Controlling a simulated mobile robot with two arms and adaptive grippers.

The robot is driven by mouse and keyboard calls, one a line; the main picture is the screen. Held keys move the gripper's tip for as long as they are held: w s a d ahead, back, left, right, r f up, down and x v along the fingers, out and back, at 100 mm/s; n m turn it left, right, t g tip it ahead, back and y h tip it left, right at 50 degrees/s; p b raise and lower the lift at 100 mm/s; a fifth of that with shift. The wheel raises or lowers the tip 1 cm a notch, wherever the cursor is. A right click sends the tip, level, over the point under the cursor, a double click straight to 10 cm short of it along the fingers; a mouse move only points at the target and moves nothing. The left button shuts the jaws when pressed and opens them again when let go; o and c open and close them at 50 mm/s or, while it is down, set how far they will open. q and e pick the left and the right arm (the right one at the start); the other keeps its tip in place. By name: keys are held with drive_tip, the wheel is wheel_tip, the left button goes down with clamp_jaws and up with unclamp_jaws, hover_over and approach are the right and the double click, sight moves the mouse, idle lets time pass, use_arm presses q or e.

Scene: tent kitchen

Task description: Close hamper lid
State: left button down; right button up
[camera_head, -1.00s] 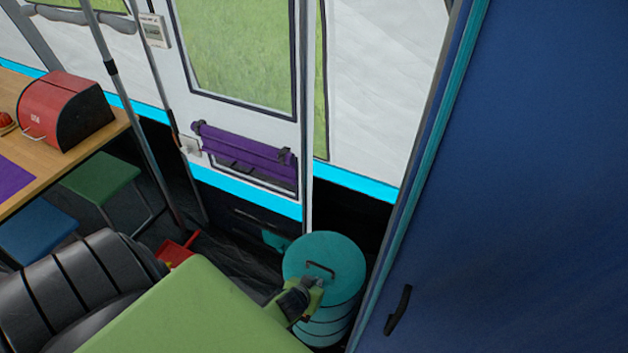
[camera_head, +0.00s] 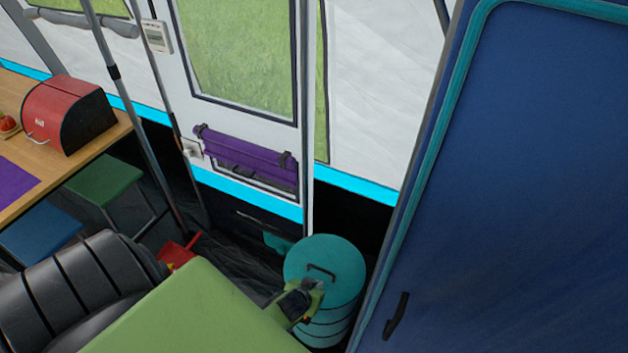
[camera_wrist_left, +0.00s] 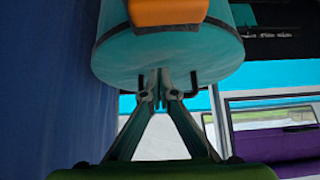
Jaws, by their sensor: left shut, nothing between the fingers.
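The teal round hamper (camera_head: 325,330) stands on the floor at lower centre in the head view. Its flat round lid (camera_head: 335,260) lies across the top, with a dark bar handle (camera_head: 320,273). My left gripper (camera_head: 318,288) is over the near part of the lid, close to the handle. In the left wrist view its fingertips (camera_wrist_left: 162,98) meet at the edge of the teal lid (camera_wrist_left: 175,55), shut with nothing between them. Whether they touch the lid is hard to tell. My right gripper is not in view.
A tall blue cabinet (camera_head: 520,200) with a dark handle stands close on the hamper's right. A red dustpan (camera_head: 180,250) lies on the floor. A tent pole (camera_head: 140,130) stands farther left.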

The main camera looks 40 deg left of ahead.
use_arm(q)
wheel_tip(320, 180, up, 3)
drive_tip(key=shift+w+a+f+p, duration=0.1)
drive_tip(key=shift+w+p, duration=0.05)
drive_tip(key=shift+p, duration=0.4)
drive_tip(key=s, duration=0.2)
drive_tip(key=s+d+r, duration=0.1)
drive_tip(key=s, duration=0.2)
drive_tip(key=s+d+r, duration=0.1)
drive_tip(key=s, duration=0.2)
drive_tip(key=shift+s, duration=0.15)
drive_tip(key=shift+s+d+r, duration=0.1)
drive_tip(key=shift+s+r, duration=0.05)
drive_tip(key=shift+s, duration=0.5)
